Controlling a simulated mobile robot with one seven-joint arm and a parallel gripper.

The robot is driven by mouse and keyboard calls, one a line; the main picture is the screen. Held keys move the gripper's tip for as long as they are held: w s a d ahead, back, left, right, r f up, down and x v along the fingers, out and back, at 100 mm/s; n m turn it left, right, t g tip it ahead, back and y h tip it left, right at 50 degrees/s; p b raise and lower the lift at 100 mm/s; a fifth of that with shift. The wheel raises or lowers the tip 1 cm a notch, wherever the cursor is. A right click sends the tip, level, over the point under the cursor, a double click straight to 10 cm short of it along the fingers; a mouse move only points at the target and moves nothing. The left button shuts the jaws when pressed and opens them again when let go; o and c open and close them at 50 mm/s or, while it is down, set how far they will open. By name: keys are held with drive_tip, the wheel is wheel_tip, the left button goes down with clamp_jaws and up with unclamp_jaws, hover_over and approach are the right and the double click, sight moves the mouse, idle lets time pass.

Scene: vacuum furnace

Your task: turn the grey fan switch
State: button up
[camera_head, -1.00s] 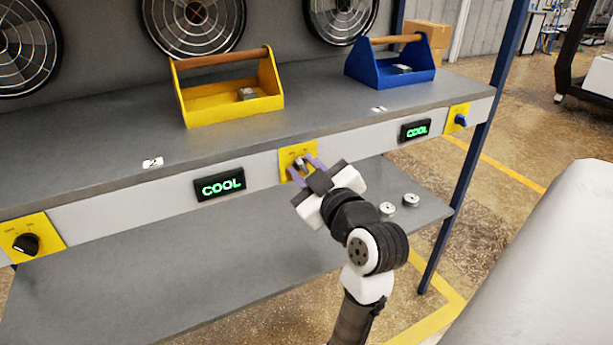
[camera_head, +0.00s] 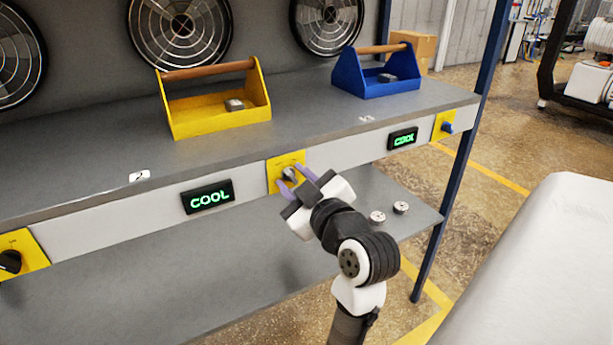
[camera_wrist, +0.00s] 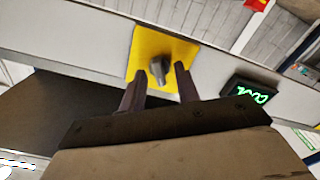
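The grey fan switch (camera_head: 289,174) is a knob on a yellow plate (camera_head: 273,181) on the bench's front panel, between two green COOL displays. In the wrist view the grey switch (camera_wrist: 159,67) stands out from the yellow plate (camera_wrist: 146,47). My gripper (camera_head: 296,182) is open, its two purple fingers apart and pointing at the plate. In the wrist view my gripper (camera_wrist: 160,85) has one finger on each side of the knob, with a gap visible at both sides. I cannot tell how deep the knob sits between the fingertips.
A black knob (camera_head: 10,261) is at the left and a blue knob (camera_head: 447,127) at the right of the panel. A yellow tote (camera_head: 190,127) and a blue tote (camera_head: 352,85) stand on the bench. Metal discs (camera_head: 400,208) lie on the lower shelf.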

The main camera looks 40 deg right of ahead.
drive_tip(key=b+v, duration=0.1)
drive_tip(key=v, duration=1.2)
drive_tip(key=shift+s+a, duration=0.15)
drive_tip(key=shift+s, duration=0.1)
